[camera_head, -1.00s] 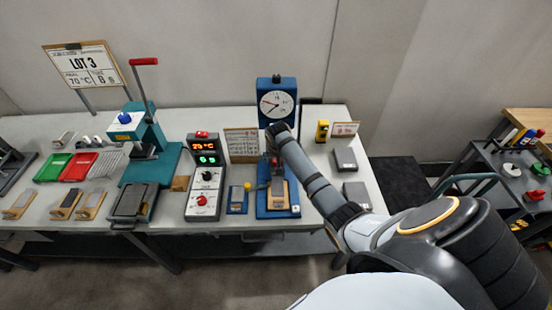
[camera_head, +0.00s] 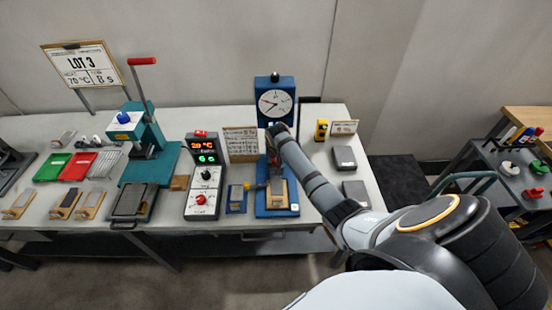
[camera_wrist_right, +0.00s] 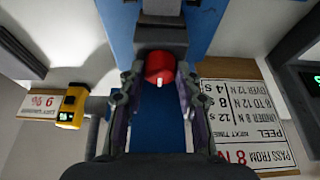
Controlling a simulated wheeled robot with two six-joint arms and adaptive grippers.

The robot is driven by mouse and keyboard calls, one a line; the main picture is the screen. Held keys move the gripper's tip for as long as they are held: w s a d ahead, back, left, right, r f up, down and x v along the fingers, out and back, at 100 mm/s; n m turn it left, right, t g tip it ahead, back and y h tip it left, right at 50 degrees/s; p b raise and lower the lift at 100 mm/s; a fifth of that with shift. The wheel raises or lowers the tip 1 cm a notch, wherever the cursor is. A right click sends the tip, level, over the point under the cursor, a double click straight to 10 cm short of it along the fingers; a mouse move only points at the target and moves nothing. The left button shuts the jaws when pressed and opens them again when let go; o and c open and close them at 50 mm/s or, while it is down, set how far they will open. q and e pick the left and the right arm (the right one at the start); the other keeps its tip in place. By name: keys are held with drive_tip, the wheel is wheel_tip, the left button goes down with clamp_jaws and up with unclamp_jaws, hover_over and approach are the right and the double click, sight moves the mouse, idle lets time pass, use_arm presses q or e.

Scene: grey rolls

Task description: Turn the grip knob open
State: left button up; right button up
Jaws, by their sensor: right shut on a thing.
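The grip knob (camera_wrist_right: 159,67) is red with a white mark and sits under a dark clamp block on the blue peel tester in the right wrist view. My right gripper (camera_wrist_right: 160,85) is shut on the knob, one finger on each side. In the head view the right gripper (camera_head: 273,168) reaches into the tester from the right and hides most of the knob. The tester has a dial (camera_head: 275,103) on top and a blue base (camera_head: 264,208) at the table's front. My left gripper is not in view.
A control box (camera_head: 204,185) with lit readouts and a printed card (camera_head: 241,143) stand left of the tester. A yellow device (camera_head: 321,130) and grey blocks (camera_head: 344,158) lie to the right. A teal press (camera_head: 150,135) stands farther left.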

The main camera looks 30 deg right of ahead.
drive_tip(key=shift+d+r+n+y+p, duration=0.15)
drive_tip(key=shift+n+y+p, duration=0.25)
drive_tip(key=shift+n+p, duration=0.5)
drive_tip(key=shift+n+y+p, duration=0.3)
drive_tip(key=shift+n+p, duration=0.05)
drive_tip(key=shift+n, duration=0.55)
drive_tip(key=shift+n+t+y, duration=0.3)
drive_tip(key=shift+n+y, duration=0.2)
drive_tip(key=shift+n, duration=0.6)
drive_tip(key=shift+d+n+y, duration=0.1)
drive_tip(key=shift+n+y, duration=0.4)
drive_tip(key=shift+n, duration=0.8)
drive_tip(key=o, duration=1.1)
drive_tip(key=shift+o, duration=0.2)
